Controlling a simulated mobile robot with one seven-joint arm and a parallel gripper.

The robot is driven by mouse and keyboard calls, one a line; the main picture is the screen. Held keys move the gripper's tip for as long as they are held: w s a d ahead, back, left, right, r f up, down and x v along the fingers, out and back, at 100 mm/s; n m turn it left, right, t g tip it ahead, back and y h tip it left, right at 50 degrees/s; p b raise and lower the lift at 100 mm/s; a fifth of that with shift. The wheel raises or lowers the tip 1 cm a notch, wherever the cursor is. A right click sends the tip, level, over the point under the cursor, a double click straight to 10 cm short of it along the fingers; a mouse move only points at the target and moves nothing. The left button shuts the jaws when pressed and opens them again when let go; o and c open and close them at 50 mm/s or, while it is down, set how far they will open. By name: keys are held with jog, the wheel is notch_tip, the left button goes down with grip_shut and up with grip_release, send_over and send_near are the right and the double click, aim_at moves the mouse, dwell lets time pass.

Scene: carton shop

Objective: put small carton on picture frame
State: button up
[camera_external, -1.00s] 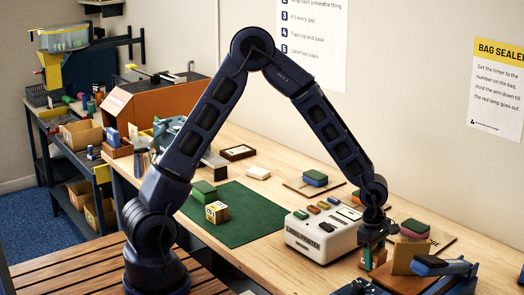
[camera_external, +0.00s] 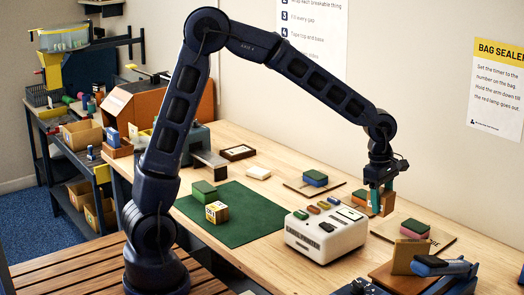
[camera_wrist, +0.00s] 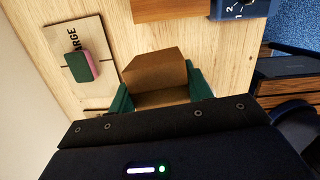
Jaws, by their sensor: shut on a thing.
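The small carton, a plain brown box (camera_wrist: 155,72), is between the green fingers of my gripper (camera_wrist: 160,96) in the wrist view. In the external view my gripper (camera_external: 379,194) is raised above the right part of the bench with the brown carton (camera_external: 388,204) in its jaws, partly hidden by the fingers. The picture frame (camera_external: 238,152) has a dark border and a pale middle. It lies flat near the back of the bench, well to the left of my gripper, and nothing rests on it.
A white labelled device (camera_external: 322,240) stands mid-bench. A board (camera_external: 440,240) bears a green-and-pink block (camera_external: 414,228). A brown box (camera_external: 408,255) stands on a reddish board at the front right.

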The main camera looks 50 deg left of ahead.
jog(key=shift+r, duration=0.45)
jog(key=shift+w, duration=0.1)
jog(key=w+a+r+n+t, duration=0.15)
jog(key=w+a+n, duration=0.45)
jog(key=w+a, duration=1.8)
jog(key=w+a+n, duration=0.2)
jog(key=a, duration=1.2)
jog(key=w+a+n, duration=0.2)
jog(key=w+a, duration=0.1)
jog(key=a, duration=1)
jog(key=n+y, duration=0.2)
jog(key=n, duration=0.5)
send_over(240, 149)
jog(key=f, duration=1.2)
jog(key=s+f, duration=0.1)
jog(key=f, duration=0.5)
jog(key=shift+f, duration=0.4)
